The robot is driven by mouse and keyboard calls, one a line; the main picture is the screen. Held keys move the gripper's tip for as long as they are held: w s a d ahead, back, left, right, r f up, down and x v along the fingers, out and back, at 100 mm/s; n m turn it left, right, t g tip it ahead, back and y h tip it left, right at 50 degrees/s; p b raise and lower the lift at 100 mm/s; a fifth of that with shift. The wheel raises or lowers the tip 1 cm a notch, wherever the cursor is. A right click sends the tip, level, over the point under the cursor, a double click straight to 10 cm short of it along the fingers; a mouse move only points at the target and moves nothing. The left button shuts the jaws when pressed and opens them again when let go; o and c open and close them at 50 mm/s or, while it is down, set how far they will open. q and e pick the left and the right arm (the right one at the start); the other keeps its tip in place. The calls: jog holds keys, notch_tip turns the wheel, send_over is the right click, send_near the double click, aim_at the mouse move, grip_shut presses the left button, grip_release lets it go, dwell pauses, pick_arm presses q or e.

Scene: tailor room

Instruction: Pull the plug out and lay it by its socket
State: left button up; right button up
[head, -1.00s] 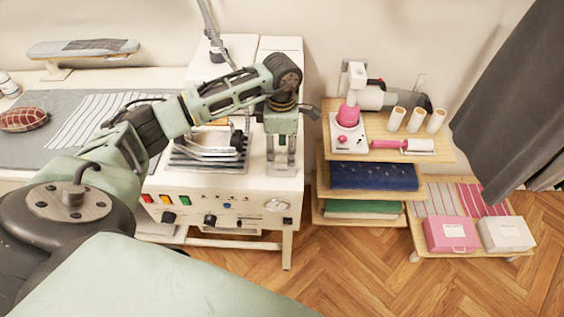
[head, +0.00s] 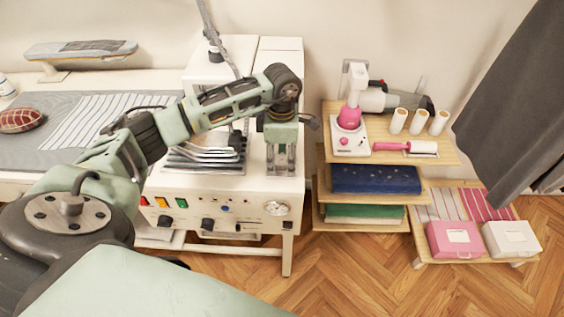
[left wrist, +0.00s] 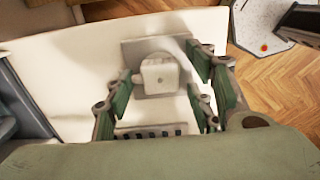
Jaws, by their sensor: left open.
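The white, block-shaped plug (left wrist: 160,75) shows in the left wrist view, with a grey square socket plate (left wrist: 153,50) around and behind it on the white machine top. I cannot tell from this view how deep the plug sits. My left gripper (head: 282,168) points down at the right part of the machine top. In the left wrist view my left gripper (left wrist: 162,88) is open, with one finger on each side of the plug. No firm contact shows. In the head view the gripper hides most of the plug. My right gripper is not in view.
The white machine (head: 215,190) has knobs and coloured switches on its front. A metal rack (head: 205,155) lies left of the gripper. To the right, a wooden shelf (head: 388,158) holds a pink-and-white device (head: 350,130) and several white spools. Parquet floor lies in front.

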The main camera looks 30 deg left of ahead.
aim_at(282, 160)
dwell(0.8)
pick_arm(q)
jog(key=shift+c, duration=0.4)
grip_shut()
jog(key=shift+r, duration=0.2)
jog(key=shift+r+p, duration=1.5)
jog(key=shift+r, duration=1.35)
